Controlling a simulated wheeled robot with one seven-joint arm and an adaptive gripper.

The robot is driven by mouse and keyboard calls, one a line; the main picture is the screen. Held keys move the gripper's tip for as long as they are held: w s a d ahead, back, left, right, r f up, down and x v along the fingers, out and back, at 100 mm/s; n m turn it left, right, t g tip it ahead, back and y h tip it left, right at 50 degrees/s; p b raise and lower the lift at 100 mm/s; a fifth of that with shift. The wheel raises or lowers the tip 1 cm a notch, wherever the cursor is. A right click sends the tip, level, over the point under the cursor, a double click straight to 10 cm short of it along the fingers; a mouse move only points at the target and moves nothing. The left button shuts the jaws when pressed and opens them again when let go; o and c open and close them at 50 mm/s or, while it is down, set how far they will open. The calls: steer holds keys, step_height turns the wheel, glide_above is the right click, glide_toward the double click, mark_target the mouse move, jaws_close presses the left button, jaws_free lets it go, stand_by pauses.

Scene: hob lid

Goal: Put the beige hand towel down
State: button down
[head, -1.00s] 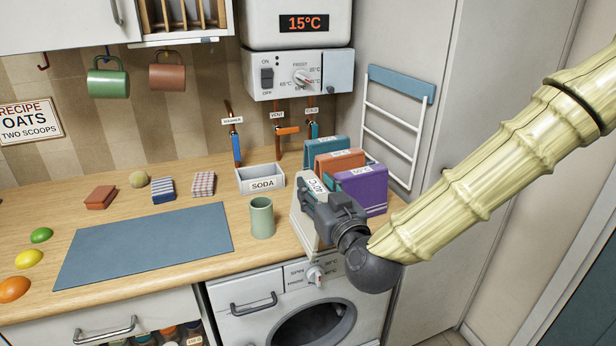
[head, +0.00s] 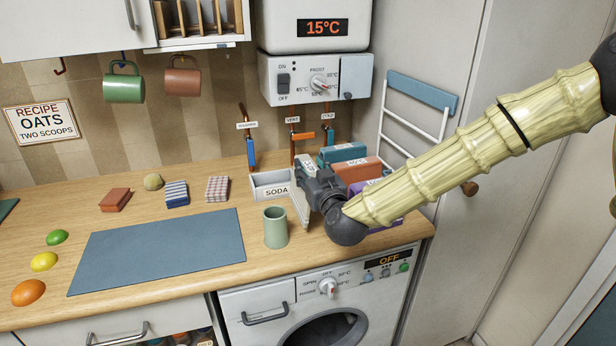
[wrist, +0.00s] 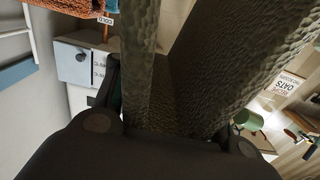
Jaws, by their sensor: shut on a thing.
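The beige hand towel (head: 300,205) is in my gripper (head: 309,186). It is a folded, pale piece with a small label, seen nearly edge-on and roughly upright. My gripper is shut on it over the counter, right of the green cup and in front of the soda tray. I cannot tell if its lower end touches the counter. In the wrist view the towel (wrist: 215,70) fills the middle as dark, textured folds. My gripper hides part of it.
A green cup (head: 275,228) stands close left of the towel. The soda tray (head: 272,184) is behind. Teal (head: 342,153), orange (head: 352,172) and purple (head: 362,192) labelled pieces sit behind my wrist. A blue mat (head: 158,250) lies left. The white towel rack (head: 415,120) hangs at right.

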steer(key=shift+x, duration=0.8)
steer(key=shift+a+f+p, duration=0.1)
steer(key=shift+f+p, duration=0.35)
steer(key=shift+f, duration=1.35)
steer(key=c, duration=0.8)
jaws_free()
steer(key=shift+f, duration=0.1)
steer(key=b+v, duration=0.2)
steer(key=v, duration=1)
